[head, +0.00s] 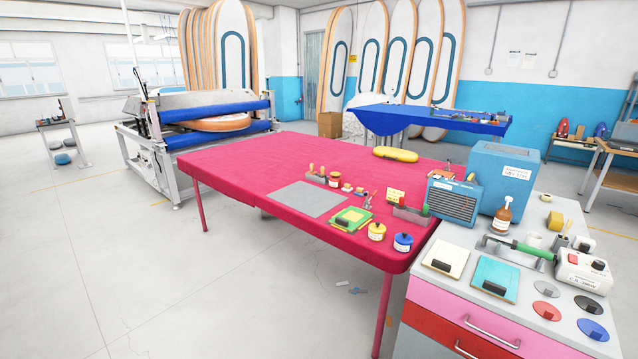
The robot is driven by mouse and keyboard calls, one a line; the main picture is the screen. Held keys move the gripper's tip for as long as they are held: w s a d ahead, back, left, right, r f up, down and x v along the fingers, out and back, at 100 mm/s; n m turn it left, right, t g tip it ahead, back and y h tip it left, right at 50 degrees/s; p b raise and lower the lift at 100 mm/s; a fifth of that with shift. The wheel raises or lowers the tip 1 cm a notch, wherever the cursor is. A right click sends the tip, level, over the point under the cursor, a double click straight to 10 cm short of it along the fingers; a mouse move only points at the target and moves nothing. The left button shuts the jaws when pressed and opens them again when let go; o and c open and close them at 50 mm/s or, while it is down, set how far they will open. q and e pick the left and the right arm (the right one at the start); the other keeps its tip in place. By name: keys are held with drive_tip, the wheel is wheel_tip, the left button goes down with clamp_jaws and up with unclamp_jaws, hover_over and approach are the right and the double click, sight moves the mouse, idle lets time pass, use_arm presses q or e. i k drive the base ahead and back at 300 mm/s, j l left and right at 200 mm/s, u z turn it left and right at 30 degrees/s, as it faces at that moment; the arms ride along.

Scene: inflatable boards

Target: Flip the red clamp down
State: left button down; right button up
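Neither of my grippers is in view. No red clamp can be told for certain at this size. A small metal fixture with a reddish part (368,200) stands on the red-pink table (255,160), near its right front. A grey block (410,214) with a small red upright part (426,208) at its right end is close by. Whether either is the clamp, and whether it is up or down, I cannot tell.
A grey cabinet (455,285) with pink and red drawers stands at front right, its top crowded with tools, lids and a bottle (503,217). A blue fan-like box (453,201) stands behind. A press (195,115) stands back left. Floor at left is clear.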

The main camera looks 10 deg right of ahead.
sight(373, 194)
drive_tip(key=i+j+z, duration=0.3)
drive_tip(key=z, duration=0.15)
drive_tip(key=i+j+z, duration=0.25)
drive_tip(key=z, duration=0.15)
drive_tip(key=i+j+z, duration=0.15)
drive_tip(key=j+z, duration=0.3)
drive_tip(key=i+j+z, duration=0.1)
drive_tip(key=j+z, duration=0.3)
drive_tip(key=j, duration=0.15)
drive_tip(key=j+z, duration=0.3)
drive_tip(key=j, duration=0.55)
